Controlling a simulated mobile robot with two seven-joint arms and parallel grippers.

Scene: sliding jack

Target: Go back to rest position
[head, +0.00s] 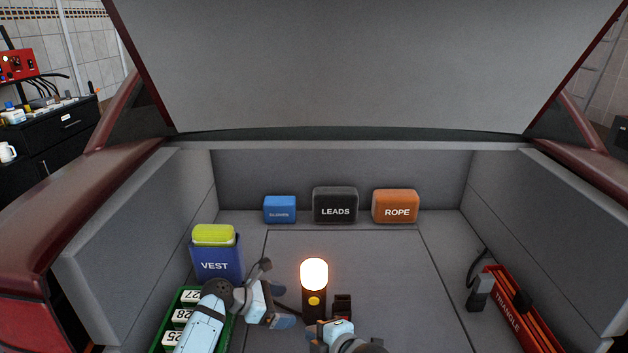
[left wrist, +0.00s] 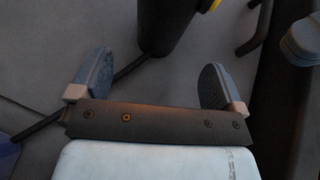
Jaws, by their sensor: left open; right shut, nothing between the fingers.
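My left gripper (head: 277,293) is in the trunk, left of a lit lamp (head: 314,291) with a dark body and yellow button. Its two fingers are spread apart and empty in the left wrist view (left wrist: 155,82). The lamp's dark body (left wrist: 166,22) stands just beyond the fingertips there. My right gripper (head: 338,330) is low at the bottom centre, in front of the lamp, and its fingers are hard to make out.
A blue VEST bin (head: 215,266) and green numbered crate (head: 167,317) are at left. Blue, LEADS (head: 335,205) and ROPE (head: 396,207) bags line the back. A red TRIANGLE case (head: 515,315) is at right. A small black object (head: 342,306) is beside the lamp. The central floor behind is clear.

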